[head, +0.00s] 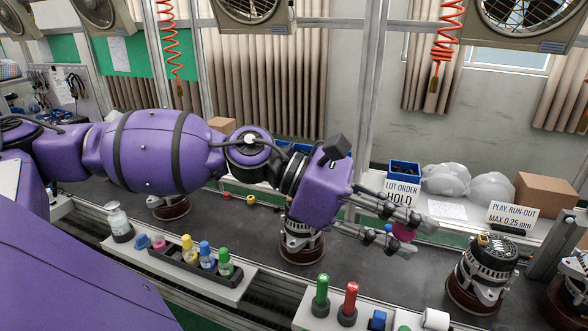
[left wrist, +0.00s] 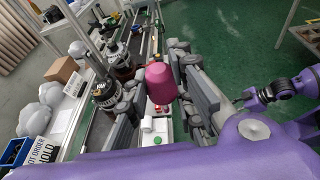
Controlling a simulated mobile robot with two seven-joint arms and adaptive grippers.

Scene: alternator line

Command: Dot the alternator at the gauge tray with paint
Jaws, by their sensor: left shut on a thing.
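My left gripper (head: 408,228) is shut on a magenta piece (head: 403,232), held in the air over the line, left of an alternator (head: 484,262). The left wrist view shows the piece as a rounded magenta cap (left wrist: 160,82) between the fingers; its lower end is hidden. That alternator stands upright on a brown round base and also shows in the left wrist view (left wrist: 105,92). Another alternator (head: 302,248) stands below my left wrist, partly hidden. A sign reading PLAY, RUN-OUT MAX 0.25 mm (head: 512,217) stands behind the right alternator. My right gripper (left wrist: 246,98) appears small, its fingers unclear.
A black rack (head: 165,262) holds bottles with yellow, blue and green caps. Green (head: 321,290) and red (head: 350,298) markers stand upright at the front. A LOT ORDER HOLD sign (head: 401,190), bags and a cardboard box (head: 545,193) are at the back. More alternators stand at either side.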

